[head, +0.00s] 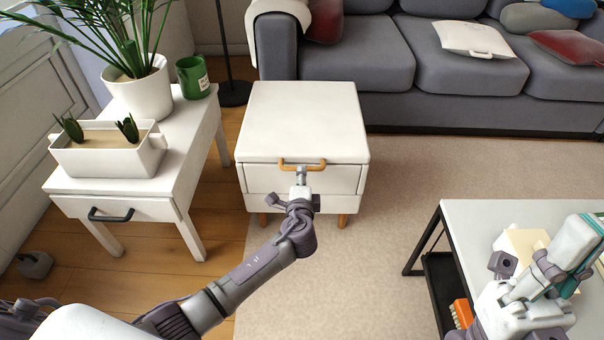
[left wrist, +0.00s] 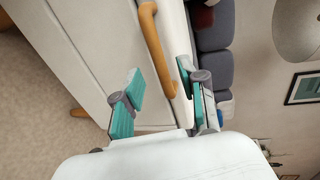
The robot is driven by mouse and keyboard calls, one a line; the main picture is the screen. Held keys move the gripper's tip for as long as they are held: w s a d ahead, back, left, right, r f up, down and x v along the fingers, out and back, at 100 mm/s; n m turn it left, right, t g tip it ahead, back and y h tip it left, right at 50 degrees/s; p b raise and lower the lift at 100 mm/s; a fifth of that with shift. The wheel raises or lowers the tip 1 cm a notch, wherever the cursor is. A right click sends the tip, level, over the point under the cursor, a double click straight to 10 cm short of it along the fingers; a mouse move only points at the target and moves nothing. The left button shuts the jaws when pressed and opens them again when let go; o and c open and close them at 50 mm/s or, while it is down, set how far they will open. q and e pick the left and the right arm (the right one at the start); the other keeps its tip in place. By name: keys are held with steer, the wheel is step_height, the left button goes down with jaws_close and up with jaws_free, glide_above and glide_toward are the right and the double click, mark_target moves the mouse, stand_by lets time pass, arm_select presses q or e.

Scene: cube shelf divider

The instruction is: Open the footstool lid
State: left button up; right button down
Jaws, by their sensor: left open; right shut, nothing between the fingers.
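The footstool is a white box (head: 302,207) on short wooden legs, standing in front of the sofa. Its white lid (head: 300,115) lies flat and closed. A wooden bar handle (head: 288,162) is on the lid's front edge; it also shows in the left wrist view (left wrist: 155,50). My left gripper (head: 301,178) is at the front of the footstool, just below the handle. In the left wrist view its teal fingers (left wrist: 162,84) are apart, with the handle's near end between them; contact cannot be told. My right gripper (head: 588,245) is shut and empty over the table at lower right.
A white side table (head: 170,160) with a plant pot (head: 140,95), a green mug (head: 192,77) and a white planter (head: 105,158) stands at left. A grey sofa (head: 440,110) is behind. A low table (head: 470,215) is at right. The rug (head: 380,220) between is clear.

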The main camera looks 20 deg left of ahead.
arm_select(q)
steer(key=b+x, duration=0.1)
steer(key=x, duration=0.4)
steer(key=shift+w+b, duration=0.1)
steer(key=shift+b, duration=0.2)
jaws_close()
steer(key=shift+f, duration=0.1)
